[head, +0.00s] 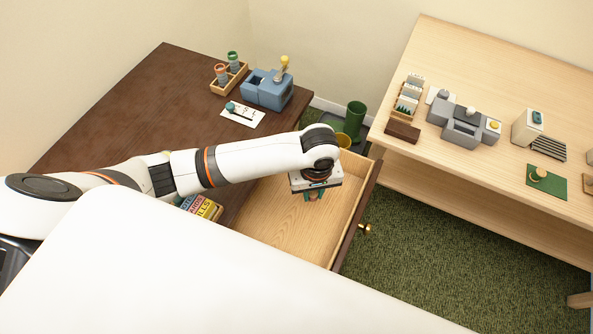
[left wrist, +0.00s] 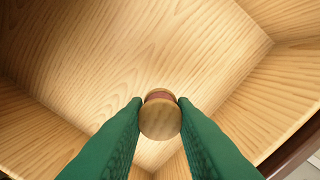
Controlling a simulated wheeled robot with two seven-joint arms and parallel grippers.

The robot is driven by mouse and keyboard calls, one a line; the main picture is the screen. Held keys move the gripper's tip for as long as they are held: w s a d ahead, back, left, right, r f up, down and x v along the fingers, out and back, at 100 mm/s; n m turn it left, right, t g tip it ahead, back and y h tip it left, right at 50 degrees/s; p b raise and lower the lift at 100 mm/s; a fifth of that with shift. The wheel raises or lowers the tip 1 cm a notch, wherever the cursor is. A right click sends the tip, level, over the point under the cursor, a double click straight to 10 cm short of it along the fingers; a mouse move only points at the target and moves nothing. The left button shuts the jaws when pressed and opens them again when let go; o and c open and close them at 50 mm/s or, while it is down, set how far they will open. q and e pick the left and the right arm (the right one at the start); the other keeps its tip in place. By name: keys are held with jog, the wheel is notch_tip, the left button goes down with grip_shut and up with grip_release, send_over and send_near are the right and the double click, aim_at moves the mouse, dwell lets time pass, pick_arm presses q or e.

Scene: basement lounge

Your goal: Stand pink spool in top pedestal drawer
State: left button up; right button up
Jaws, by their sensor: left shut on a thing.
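The pink spool (left wrist: 160,119) shows in the left wrist view as a round wooden end with a pink-red band behind it. The green fingers of my left gripper (head: 315,194) are shut on it, one at each side. The gripper points down inside the open pedestal drawer (head: 290,225), which has a pale wood inside and a dark front. The drawer floor (left wrist: 100,60) around the spool looks bare. I cannot tell whether the spool touches the floor. My right gripper is not in view.
The dark desk (head: 130,110) carries a blue-grey organizer (head: 268,92), a wooden tray with small spools (head: 229,76) and a white card (head: 240,114). Colourful boxes (head: 200,206) lie near my arm. A light table (head: 480,75) stands right, past a green bin (head: 355,118).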

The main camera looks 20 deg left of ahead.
pick_arm(q)
send_over(310, 211)
notch_tip(310, 211, down, 5)
jog(key=shift+d+r, duration=0.1)
jog(key=shift+r, duration=0.1)
notch_tip(310, 211, down, 4)
jog(key=shift+r+b, duration=0.2)
jog(key=shift+b, duration=0.4)
jog(key=shift+f, duration=0.25)
jog(key=o, duration=0.9)
jog(key=shift+o, duration=0.2)
jog(key=shift+r, duration=0.25)
notch_tip(310, 211, up, 12)
jog(key=shift+f+p, duration=0.15)
jog(key=shift+p, duration=0.85)
